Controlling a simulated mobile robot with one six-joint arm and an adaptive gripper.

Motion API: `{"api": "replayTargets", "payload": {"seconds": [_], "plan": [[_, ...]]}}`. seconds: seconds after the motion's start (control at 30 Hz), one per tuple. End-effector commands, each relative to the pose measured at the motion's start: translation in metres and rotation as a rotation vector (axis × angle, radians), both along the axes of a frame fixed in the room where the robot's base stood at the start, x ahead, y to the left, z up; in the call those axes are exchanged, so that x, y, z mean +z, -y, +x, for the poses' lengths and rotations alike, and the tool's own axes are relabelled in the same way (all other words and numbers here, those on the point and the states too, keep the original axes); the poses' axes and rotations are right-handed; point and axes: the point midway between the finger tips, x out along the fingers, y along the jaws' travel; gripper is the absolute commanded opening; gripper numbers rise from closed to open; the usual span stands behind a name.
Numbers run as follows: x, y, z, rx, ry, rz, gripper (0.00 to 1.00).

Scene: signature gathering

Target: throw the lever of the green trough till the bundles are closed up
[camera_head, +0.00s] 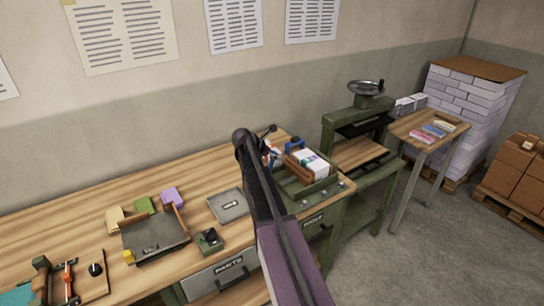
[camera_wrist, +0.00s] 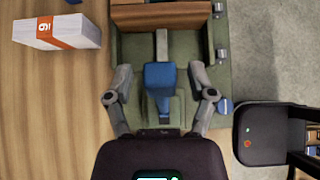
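In the wrist view, the trough's green bed (camera_wrist: 202,45) runs below the brown block (camera_wrist: 160,16). A blue lever handle (camera_wrist: 159,80) stands on the bed between the fingers of my gripper (camera_wrist: 160,94). The fingers are apart, with a gap on each side of the handle. How far the bundles are spread is unclear.
A loose white bundle with an orange band (camera_wrist: 60,34) lies on the bench beside the trough. A grey plate (camera_head: 228,205) and a dark tray (camera_head: 153,240) lie further left. A green press (camera_head: 360,125) stands right of the bench.

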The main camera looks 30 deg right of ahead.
Motion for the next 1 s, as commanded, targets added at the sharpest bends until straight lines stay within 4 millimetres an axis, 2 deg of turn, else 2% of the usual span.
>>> {"api": "replayTargets", "payload": {"seconds": [0.43, 0.57, 0.83, 1.0], "plan": [[-0.001, -0.002, -0.001, -0.001, 0.001, 0.003, 0.71], [-0.003, -0.009, -0.002, -0.014, 0.02, 0.017, 0.71], [-0.013, -0.051, -0.008, -0.106, 0.136, 0.096, 0.71], [-0.025, -0.084, -0.035, -0.225, 0.247, 0.178, 0.71]]}}
